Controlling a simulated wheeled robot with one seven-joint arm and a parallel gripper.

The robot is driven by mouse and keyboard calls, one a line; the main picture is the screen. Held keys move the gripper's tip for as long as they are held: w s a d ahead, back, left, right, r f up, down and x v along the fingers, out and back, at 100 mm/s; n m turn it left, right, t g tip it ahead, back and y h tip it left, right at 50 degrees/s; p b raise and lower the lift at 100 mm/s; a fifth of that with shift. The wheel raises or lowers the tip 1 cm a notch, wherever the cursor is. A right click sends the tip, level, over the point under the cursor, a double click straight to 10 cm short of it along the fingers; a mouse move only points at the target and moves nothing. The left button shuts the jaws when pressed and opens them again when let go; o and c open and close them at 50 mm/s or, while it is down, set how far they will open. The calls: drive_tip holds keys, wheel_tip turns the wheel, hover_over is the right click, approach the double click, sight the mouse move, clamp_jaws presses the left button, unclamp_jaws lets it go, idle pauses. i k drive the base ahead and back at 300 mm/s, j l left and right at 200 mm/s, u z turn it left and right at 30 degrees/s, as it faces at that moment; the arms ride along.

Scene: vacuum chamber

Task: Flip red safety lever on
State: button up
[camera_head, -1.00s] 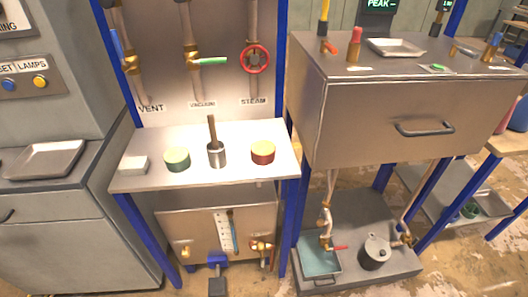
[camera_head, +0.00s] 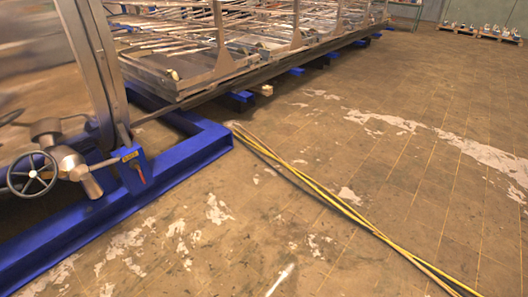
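No lever that I can clearly identify as the red safety lever shows now. A small blue box (camera_head: 136,169) with a tiny red-orange mark stands on the blue base frame at the left; it is too small to tell what the mark is. A metal valve with a spoked handwheel (camera_head: 33,174) sits to the left of the box, beside a large metal flange (camera_head: 97,65). My gripper is not in view.
The blue floor frame (camera_head: 190,155) juts out at the left. A long metal rack (camera_head: 230,55) runs to the back. Yellow cables (camera_head: 345,207) lie across the floor. The stained tiled floor (camera_head: 430,130) at the right is mostly clear. Pallets (camera_head: 480,32) stand far back.

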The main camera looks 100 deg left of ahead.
sight(142, 177)
drive_tip(key=u, duration=2.05)
drive_tip(key=i+j+u, duration=0.1)
drive_tip(key=j+u, duration=0.2)
drive_tip(key=u, duration=0.15)
drive_tip(key=i+j+u, duration=0.1)
drive_tip(key=j+u, duration=0.2)
drive_tip(key=u, duration=0.15)
drive_tip(key=i+j+u, duration=0.2)
drive_tip(key=u, duration=0.25)
drive_tip(key=i+j, duration=0.4)
